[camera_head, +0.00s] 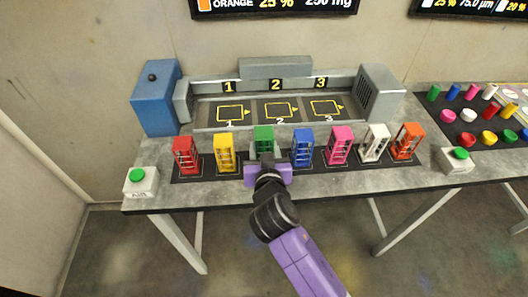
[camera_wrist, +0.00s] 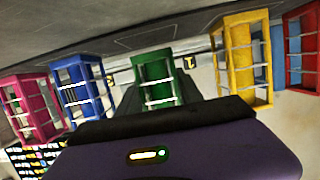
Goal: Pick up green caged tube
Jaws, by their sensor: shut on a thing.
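The green caged tube (camera_head: 263,136) stands in the row of caged tubes at the front of the table, between the yellow and the blue one. My gripper (camera_head: 266,162) is at it from the front, with its jaws shut on the tube's lower part, which it hides in the head view. In the wrist view the green caged tube (camera_wrist: 155,80) is in the middle, right beyond the dark edge of my gripper (camera_wrist: 165,122). I cannot tell whether its base touches the mat.
Close neighbours are the yellow caged tube (camera_head: 224,152) and the blue caged tube (camera_head: 302,147). Red (camera_head: 186,155), pink (camera_head: 339,145), white (camera_head: 375,143) and orange (camera_head: 407,141) ones also stand there. Behind is a grey booth (camera_head: 275,68) with three numbered pads. Green-button boxes (camera_head: 141,183) (camera_head: 457,160) flank the row.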

